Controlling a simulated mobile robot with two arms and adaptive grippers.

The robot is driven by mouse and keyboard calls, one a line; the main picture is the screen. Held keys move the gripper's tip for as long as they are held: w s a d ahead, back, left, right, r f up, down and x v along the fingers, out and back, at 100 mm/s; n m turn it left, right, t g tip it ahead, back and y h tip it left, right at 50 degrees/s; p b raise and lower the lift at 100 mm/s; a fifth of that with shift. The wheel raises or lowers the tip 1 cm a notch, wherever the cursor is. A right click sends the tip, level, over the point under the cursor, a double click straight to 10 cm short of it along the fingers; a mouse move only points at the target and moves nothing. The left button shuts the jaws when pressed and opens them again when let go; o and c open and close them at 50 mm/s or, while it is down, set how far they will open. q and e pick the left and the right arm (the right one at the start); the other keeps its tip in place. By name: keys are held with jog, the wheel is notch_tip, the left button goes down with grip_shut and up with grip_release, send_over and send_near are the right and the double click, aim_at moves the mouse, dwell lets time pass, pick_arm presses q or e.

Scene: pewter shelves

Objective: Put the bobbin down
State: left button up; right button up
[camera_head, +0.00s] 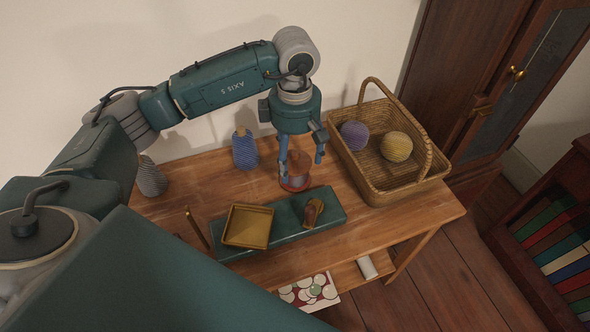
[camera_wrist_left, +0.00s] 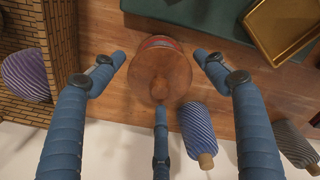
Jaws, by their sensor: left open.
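The bobbin (camera_head: 296,178), brown wood with a red band low down, stands upright on the wooden table (camera_head: 375,225), just behind a green board. In the left wrist view, the bobbin (camera_wrist_left: 160,72) shows its round wooden top between the blue fingers. My left gripper (camera_head: 301,167) is over the bobbin, pointing down. In the left wrist view its fingers (camera_wrist_left: 160,60) are spread, with gaps on both sides of the bobbin; whether the lower finger touches it I cannot tell. My right gripper is not in view.
A wicker basket (camera_head: 361,172) with purple and yellow balls stands to the right. A blue spool (camera_head: 244,152) and a grey one (camera_head: 150,180) stand left. The green board (camera_head: 285,218) bears a brass tray (camera_head: 230,228) and a small brown object (camera_head: 313,212).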

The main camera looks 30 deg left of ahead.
pick_arm(q)
notch_tip(320, 180, down, 3)
jog(key=shift+r, duration=0.1)
jog(key=c, duration=1.1)
